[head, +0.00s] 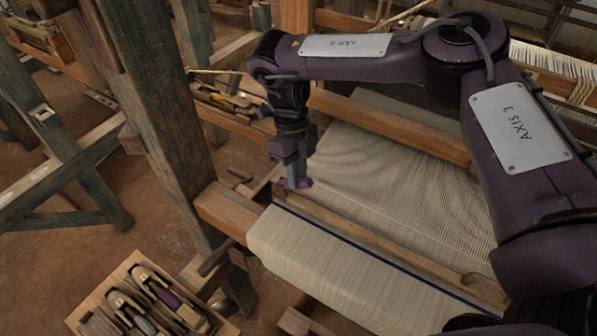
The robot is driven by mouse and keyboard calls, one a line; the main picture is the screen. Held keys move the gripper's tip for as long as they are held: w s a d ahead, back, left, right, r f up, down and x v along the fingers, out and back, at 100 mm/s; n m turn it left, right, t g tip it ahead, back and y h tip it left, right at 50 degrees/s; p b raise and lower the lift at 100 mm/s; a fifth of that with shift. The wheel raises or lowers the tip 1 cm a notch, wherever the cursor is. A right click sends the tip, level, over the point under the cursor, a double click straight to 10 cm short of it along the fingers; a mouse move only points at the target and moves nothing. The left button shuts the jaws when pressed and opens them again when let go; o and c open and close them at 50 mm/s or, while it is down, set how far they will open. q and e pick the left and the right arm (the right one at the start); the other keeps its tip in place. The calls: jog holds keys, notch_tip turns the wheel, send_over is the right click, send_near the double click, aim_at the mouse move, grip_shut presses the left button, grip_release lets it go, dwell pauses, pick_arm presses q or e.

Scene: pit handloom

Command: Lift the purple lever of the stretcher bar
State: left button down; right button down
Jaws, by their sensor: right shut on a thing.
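My right arm reaches in from the right across the loom. Its gripper (296,182) points down at the left edge of the cloth and is shut on a small purple piece, the purple lever (305,184). The fingers hide most of the lever, and its angle cannot be told. A long wooden bar, which looks like the stretcher bar (385,243), lies across the pale cloth from below the gripper toward the lower right. My left gripper is not in view.
Pale cloth wraps the front beam (330,262). Striped warp (410,190) stretches behind the bar. A thick upright post (160,110) stands left of the gripper. A wooden tray (88,306) with several shuttles sits at lower left. Bare earth floor is open on the left.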

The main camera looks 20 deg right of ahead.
dwell(0.3)
jog(key=c, duration=1.3)
grip_release()
jog(key=b+v, duration=0.1)
jog(key=v, duration=0.6)
jog(key=shift+w+r, duration=0.2)
jog(key=shift+r, duration=0.2)
